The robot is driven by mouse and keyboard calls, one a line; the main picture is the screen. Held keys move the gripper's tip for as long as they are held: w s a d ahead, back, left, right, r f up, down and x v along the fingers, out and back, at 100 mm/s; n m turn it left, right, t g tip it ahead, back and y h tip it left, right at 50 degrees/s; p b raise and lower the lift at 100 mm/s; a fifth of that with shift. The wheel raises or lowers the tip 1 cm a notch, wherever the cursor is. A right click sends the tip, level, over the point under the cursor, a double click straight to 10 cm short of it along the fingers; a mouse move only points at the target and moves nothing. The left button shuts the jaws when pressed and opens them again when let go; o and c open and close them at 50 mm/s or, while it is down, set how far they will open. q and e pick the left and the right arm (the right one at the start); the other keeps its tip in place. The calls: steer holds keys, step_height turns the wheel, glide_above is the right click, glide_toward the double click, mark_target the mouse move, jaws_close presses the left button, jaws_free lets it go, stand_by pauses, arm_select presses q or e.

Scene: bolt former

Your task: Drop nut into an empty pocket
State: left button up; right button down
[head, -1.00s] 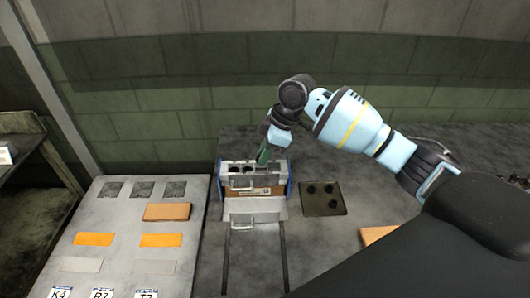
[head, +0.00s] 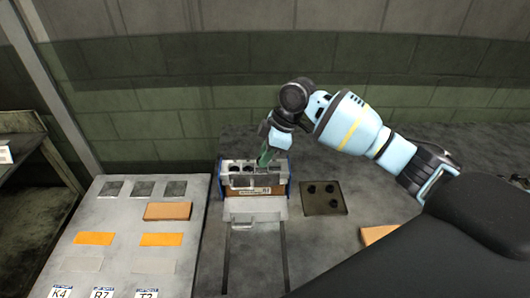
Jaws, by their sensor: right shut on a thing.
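The pocketed fixture (head: 255,191) stands on the table at the middle, a box with blue ends, a brown front and a grey top with dark round pockets. My right gripper (head: 265,160) points down over the right part of its top, close to the pockets. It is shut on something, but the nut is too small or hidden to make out. A dark tray (head: 324,198) right of the fixture holds several small black round parts that look like nuts. My left gripper is not in view.
A grey board (head: 120,220) with orange, brown and grey blocks and labels K4, R7 and T2 lies at left. A grey plate with a handle (head: 255,212) and rails lie before the fixture. An orange-brown block (head: 377,234) lies at right, partly behind my arm.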

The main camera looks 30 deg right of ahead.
steer(key=shift+f, duration=0.4)
steer(key=c, duration=1.2)
jaws_free()
steer(key=v, duration=0.7)
steer(key=shift+s+d+r, duration=0.1)
steer(key=shift+r, duration=0.3)
